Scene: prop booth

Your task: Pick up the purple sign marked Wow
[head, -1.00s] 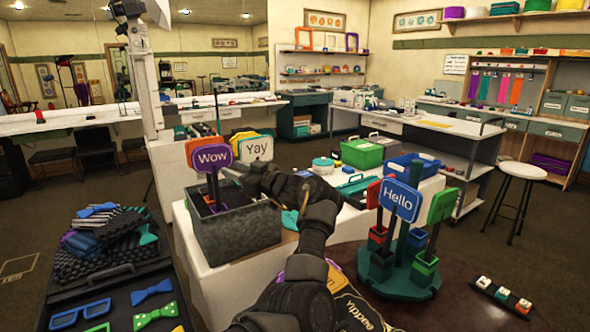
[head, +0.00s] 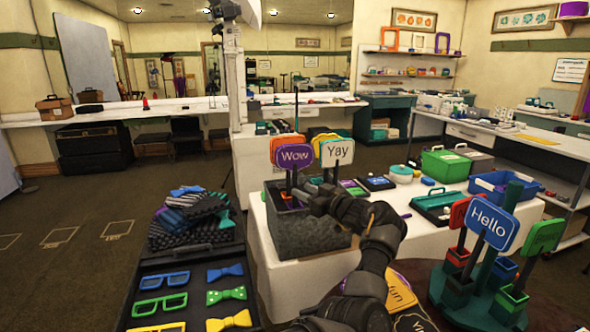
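The purple sign marked Wow (head: 294,157) stands upright on a dark stick in a grey speckled bin (head: 305,236) on the white table. A white sign marked Yay (head: 337,152) is just to its right, and an orange sign (head: 285,143) shows behind it. My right gripper is out of view.
A green rack with a blue Hello sign (head: 491,223) and other signs stands at the right front. A black case (head: 190,262) with bow ties and glasses is left of the bin. A green box (head: 445,166) and blue bin (head: 503,187) stand on the table's right.

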